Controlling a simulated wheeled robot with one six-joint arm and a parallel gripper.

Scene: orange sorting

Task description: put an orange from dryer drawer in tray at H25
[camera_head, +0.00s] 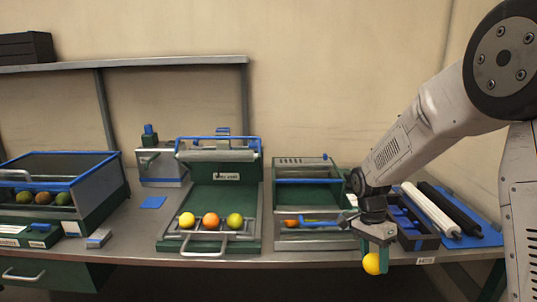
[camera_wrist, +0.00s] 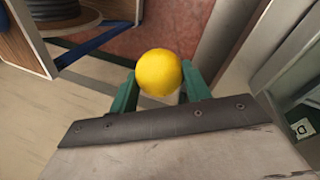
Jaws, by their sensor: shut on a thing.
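My gripper (camera_head: 376,256) is shut on a yellow fruit (camera_head: 371,264), in front of and below the table's front edge at the right. In the wrist view the yellow fruit (camera_wrist: 159,73) sits between the green fingertips of my gripper (camera_wrist: 159,88). A grey-green unit (camera_head: 308,163) with a clear-fronted drawer (camera_head: 313,243) stands left of my gripper; orange and green fruit show inside. I cannot read whether it is the dryer. A dark tray (camera_head: 432,242) lies behind and right of my gripper, by a small label (camera_head: 425,261) on the table edge; my wrist partly hides it.
A green machine (camera_head: 234,197) has a yellow, an orange and a green fruit in its front tray. A blue-rimmed bin (camera_head: 70,156) with fruit stands at the left. White and black rollers (camera_head: 434,212) lie on a blue mat (camera_head: 487,236) at the right. My arm fills the upper right.

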